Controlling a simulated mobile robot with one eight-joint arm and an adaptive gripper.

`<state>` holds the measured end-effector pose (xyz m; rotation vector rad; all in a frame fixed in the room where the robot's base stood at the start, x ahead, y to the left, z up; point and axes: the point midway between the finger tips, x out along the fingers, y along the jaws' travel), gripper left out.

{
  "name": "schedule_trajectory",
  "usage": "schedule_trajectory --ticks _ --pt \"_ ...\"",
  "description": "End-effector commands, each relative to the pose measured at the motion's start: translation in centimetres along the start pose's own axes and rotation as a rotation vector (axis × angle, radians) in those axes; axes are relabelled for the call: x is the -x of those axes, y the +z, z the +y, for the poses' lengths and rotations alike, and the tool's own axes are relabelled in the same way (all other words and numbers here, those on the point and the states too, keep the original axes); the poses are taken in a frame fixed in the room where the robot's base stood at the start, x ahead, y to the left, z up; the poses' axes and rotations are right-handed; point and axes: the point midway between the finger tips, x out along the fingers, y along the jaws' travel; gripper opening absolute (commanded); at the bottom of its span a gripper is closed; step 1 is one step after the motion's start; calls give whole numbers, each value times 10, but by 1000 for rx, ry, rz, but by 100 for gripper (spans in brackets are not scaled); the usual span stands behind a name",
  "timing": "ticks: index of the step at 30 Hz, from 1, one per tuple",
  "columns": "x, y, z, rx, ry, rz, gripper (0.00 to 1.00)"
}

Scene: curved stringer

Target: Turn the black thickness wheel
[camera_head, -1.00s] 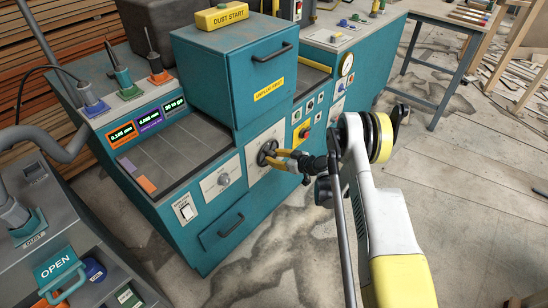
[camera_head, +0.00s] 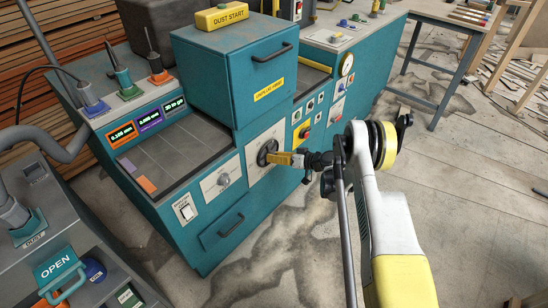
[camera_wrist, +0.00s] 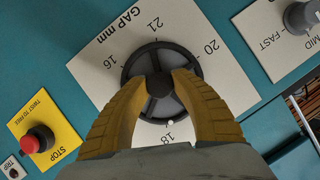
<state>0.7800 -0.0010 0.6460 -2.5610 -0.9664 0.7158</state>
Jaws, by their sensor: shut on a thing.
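The black thickness wheel (camera_head: 267,152) sits on a white dial plate on the teal machine's front. In the wrist view the wheel (camera_wrist: 158,62) is round and spoked, with a dark centre hub and a plate marked "GAP mm" with numbers 16, 18, 20 and 21 around it. My gripper (camera_wrist: 160,82) has yellow fingers reaching over the wheel, their tips closed on the hub at its centre. In the head view my gripper (camera_head: 277,158) meets the wheel from the right. A small white dot shows near the 18, by the wheel's lower rim.
A red stop button (camera_wrist: 38,139) on a yellow plate and a grey knob (camera_wrist: 301,17) on a speed plate flank the dial. Teal hood (camera_head: 233,75) overhangs above; a drawer handle (camera_head: 231,225) is below. The floor at right is open.

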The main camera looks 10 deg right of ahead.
Motion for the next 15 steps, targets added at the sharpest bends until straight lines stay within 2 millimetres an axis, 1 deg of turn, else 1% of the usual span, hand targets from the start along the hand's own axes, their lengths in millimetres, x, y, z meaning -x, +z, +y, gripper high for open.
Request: schedule_trajectory --ticks 8,9,10,11,15 --pt "-1 -1 0 0 -1 2 0" --pt "-1 -1 0 0 -1 2 39" --pt "-1 -1 0 0 -1 2 48" --pt "-1 -1 0 0 -1 2 54" --pt "0 -1 0 1 0 1 54"
